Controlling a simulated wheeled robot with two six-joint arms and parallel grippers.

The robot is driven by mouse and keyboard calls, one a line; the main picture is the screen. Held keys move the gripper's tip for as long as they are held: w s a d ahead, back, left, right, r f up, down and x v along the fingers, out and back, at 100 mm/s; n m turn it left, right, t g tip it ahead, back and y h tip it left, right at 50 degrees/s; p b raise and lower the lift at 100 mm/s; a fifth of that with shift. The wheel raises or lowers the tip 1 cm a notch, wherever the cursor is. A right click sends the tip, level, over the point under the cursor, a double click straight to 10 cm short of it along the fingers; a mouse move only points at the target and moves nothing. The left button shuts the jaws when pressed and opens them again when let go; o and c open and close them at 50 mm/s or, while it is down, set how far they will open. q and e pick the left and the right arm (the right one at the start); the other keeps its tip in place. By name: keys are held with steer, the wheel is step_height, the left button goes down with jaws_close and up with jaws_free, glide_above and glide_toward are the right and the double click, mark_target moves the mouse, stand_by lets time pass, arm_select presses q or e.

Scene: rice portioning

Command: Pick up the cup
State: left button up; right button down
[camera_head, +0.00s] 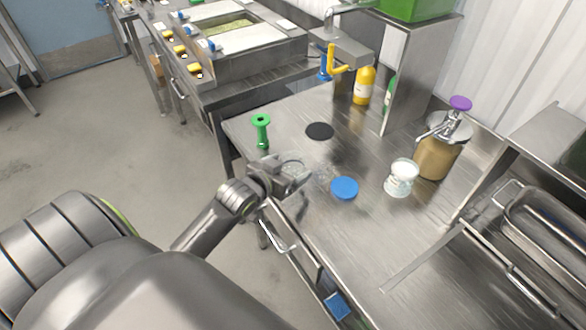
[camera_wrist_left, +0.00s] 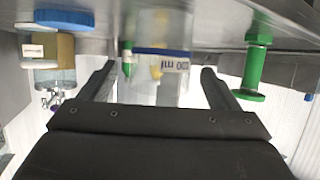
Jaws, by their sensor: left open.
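The cup (camera_wrist_left: 165,80) is clear, with a blue-edged white volume label. In the left wrist view, which looks upside down, it stands between the two fingers of my left gripper (camera_wrist_left: 156,80), with gaps on both sides. In the head view the clear cup (camera_head: 295,168) is hard to make out against the steel, right at my left gripper (camera_head: 284,178). My left gripper is open, low over the table's near left edge. My right gripper is not in view.
A green spool-shaped object (camera_head: 261,132) stands left of the cup. A blue disc (camera_head: 344,188), a white cup-like container (camera_head: 401,178) and a brown pump dispenser (camera_head: 437,152) are to the right. A black disc (camera_head: 320,131) lies behind on the steel table (camera_head: 330,240).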

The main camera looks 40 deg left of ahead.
arm_select(q)
steer(key=shift+x, duration=1.4)
steer(key=c, duration=1.1)
